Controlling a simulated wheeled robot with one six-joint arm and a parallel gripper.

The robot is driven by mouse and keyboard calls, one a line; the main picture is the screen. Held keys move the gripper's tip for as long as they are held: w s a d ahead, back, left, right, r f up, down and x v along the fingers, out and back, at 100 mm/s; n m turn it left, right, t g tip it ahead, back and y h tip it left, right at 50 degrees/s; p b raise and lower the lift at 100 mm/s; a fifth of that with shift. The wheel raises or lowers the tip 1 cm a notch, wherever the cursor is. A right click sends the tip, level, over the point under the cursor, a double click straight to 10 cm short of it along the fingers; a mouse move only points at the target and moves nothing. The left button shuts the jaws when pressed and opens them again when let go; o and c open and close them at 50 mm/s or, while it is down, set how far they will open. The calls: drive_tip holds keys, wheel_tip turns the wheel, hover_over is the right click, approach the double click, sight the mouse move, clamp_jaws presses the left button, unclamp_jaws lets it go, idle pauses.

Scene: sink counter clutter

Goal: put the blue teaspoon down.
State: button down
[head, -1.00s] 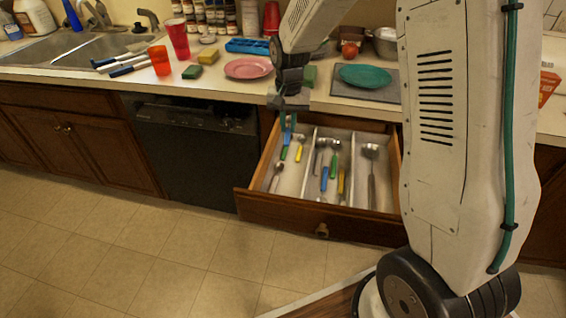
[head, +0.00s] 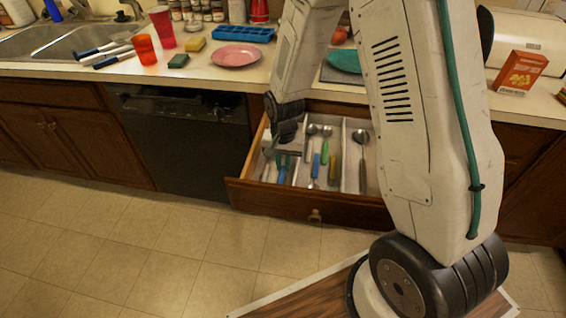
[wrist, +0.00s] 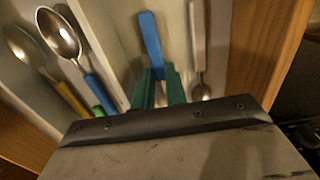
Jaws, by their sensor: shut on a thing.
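The blue teaspoon (wrist: 150,42) shows as a blue handle reaching out from between the green fingers of my gripper (wrist: 160,88) in the wrist view. My gripper is shut on it. The rest of the teaspoon is hidden by the fingers and the gripper body. In the head view my gripper (head: 280,160) is low over the left compartment of the open drawer (head: 265,202). I cannot tell whether the teaspoon touches the drawer floor.
A grey-handled spoon (wrist: 198,45) lies beside the held handle, near the wooden drawer side. Across a pale divider lie spoons with blue (wrist: 102,90) and yellow (wrist: 72,98) handles. A pink plate (head: 237,56) and a blue tray (head: 243,34) stand on the counter above.

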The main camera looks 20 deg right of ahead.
sight(284, 167)
drive_tip(key=shift+f, duration=0.2)
drive_tip(key=c, duration=1.4)
unclamp_jaws()
drive_tip(key=shift+c, duration=0.2)
drive_tip(key=shift+r, duration=0.1)
wheel_tip(284, 167, up, 12)
drive_tip(key=s+d+r+n, duration=0.1)
drive_tip(key=s+r+n, duration=0.2)
drive_tip(key=s+r, duration=0.85)
drive_tip(key=s+r+n, duration=0.2)
drive_tip(key=s+r, duration=0.1)
drive_tip(key=s, duration=0.4)
drive_tip(key=s+d+r+n+t, duration=0.1)
drive_tip(key=s+r, duration=0.3)
drive_tip(key=s, duration=0.3)
drive_tip(key=shift+s+d+r+n, duration=0.15)
drive_tip(key=shift+s+r+n, duration=0.15)
drive_tip(key=shift+n, duration=0.1)
